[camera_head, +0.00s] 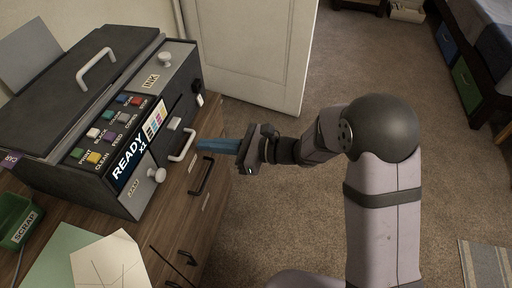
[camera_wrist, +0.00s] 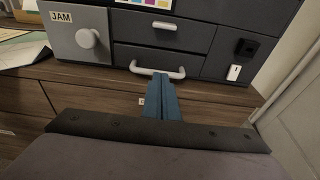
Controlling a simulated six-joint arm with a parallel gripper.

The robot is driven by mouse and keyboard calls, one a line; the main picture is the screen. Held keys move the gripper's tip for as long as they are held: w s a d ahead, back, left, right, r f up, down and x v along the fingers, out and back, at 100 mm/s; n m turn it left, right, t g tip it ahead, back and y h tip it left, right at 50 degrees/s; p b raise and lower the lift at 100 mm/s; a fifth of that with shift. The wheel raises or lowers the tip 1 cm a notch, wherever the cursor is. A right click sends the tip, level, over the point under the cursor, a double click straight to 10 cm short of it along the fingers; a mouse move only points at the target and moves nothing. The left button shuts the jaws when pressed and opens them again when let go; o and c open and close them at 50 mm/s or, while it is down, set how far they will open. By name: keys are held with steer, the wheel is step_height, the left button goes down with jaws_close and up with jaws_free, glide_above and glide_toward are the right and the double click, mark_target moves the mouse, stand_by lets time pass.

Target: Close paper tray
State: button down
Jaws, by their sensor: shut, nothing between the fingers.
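The dark grey printer (camera_head: 130,185) stands on a wooden cabinet. Its paper tray (camera_wrist: 190,64) is the low front drawer with a white bar handle (camera_wrist: 157,72); this handle also shows in the head view (camera_head: 183,146). The tray front looks nearly level with the panels around it; I cannot tell whether a small gap remains. My gripper (camera_head: 200,145) has blue fingers, shut and empty, pointing at the tray front. In the wrist view the fingertips (camera_wrist: 160,76) overlap the handle's middle; whether they touch it is unclear.
The JAM door (camera_wrist: 80,38) with a round knob is left of the tray. A smaller drawer (camera_wrist: 165,29) sits above it. The INK door (camera_head: 155,80) is farther back. Cabinet drawers with black handles (camera_head: 202,175) lie below. A white door (camera_head: 250,50) stands behind; carpet is open to the right.

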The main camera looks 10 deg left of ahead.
steer(key=d+r, duration=0.2)
steer(key=d, duration=0.9)
steer(key=shift+p, duration=0.3)
